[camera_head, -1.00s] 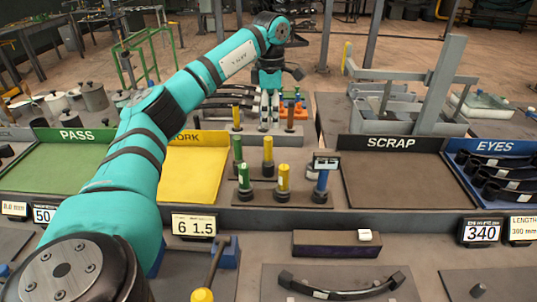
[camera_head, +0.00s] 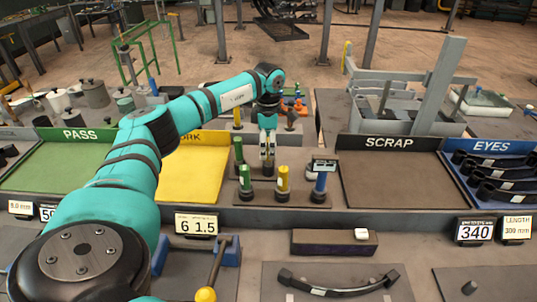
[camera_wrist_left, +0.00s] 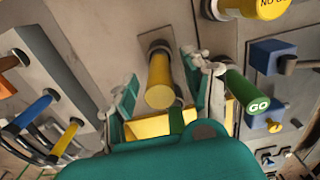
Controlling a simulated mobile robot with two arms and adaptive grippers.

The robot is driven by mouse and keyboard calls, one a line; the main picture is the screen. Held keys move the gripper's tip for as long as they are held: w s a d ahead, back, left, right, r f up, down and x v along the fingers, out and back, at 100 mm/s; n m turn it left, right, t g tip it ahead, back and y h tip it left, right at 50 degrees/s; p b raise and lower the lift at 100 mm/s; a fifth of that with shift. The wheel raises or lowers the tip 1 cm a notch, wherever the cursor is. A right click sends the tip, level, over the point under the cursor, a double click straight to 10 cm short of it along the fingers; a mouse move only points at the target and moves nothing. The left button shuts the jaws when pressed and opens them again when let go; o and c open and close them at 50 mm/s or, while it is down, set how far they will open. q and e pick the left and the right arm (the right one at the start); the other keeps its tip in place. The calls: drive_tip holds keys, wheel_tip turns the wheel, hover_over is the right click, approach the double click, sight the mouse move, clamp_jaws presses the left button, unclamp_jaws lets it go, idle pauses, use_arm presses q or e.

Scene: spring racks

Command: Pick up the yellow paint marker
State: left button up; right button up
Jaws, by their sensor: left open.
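A yellow marker (camera_wrist_left: 160,82) stands upright between the fingers of my left gripper (camera_head: 268,148) in the head view, where the fingers mostly hide it. My left gripper also shows in the left wrist view (camera_wrist_left: 162,92), open, with a finger on each side of the marker. I cannot tell if either finger touches it. A second yellow cylinder (camera_head: 283,178) stands upright nearer the front of the same stand. My right gripper is not in view.
Green cylinders (camera_head: 245,180) stand close to the left, one labelled GO (camera_wrist_left: 246,88). A blue cylinder (camera_head: 320,184) stands at the right. A yellow tray (camera_head: 190,180) lies left of the stand; the brown SCRAP tray (camera_head: 392,180) is clear.

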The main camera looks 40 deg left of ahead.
use_arm(q)
drive_tip(key=shift+c, duration=0.2)
drive_tip(key=c, duration=0.9)
clamp_jaws()
drive_tip(key=shift+r, duration=0.15)
